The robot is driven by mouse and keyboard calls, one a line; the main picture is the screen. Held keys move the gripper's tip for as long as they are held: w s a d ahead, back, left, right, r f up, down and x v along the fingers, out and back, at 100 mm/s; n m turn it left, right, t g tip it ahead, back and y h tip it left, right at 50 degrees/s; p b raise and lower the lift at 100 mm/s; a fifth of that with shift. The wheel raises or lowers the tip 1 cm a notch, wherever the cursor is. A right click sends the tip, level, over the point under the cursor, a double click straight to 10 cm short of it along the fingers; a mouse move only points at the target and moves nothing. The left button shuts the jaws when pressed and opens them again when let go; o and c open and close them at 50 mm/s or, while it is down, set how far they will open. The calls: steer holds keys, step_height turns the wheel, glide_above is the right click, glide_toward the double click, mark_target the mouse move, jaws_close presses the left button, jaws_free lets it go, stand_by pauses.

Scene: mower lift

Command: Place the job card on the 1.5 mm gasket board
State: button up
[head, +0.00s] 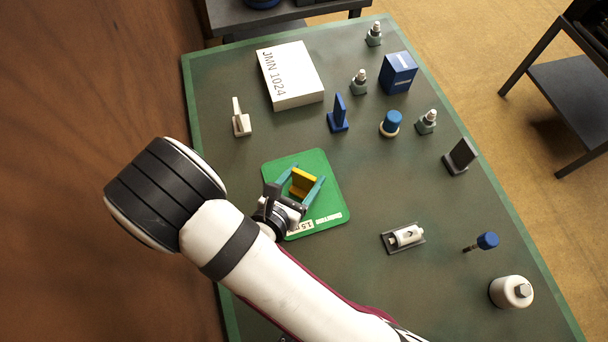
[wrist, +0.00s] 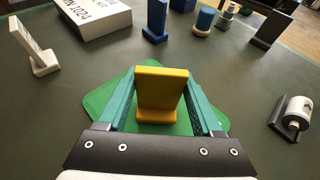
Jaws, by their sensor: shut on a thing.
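A yellow upright card on a foot (head: 303,181), which I take as the job card, is between the teal fingers of my gripper (head: 301,187). The wrist view shows the yellow card (wrist: 161,88) upright, with a finger on each side; my gripper (wrist: 160,108) is shut on it. The green gasket board (head: 333,186) is marked 1.5 mm and lies flat on the bench below the card. It also shows in the wrist view (wrist: 98,99). The card is over the board; I cannot tell whether its foot touches it. My wrist hides part of the board's left side.
A white JMN 1024 box (head: 290,72), a white stand (head: 240,120), a blue stand (head: 338,115) and a blue-capped part (head: 391,123) stand beyond the board. A dark stand (head: 460,156) and a white cylinder in a tray (head: 403,237) are to the right.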

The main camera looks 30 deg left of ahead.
steer(key=o, duration=1.4)
steer(key=shift+f, duration=0.1)
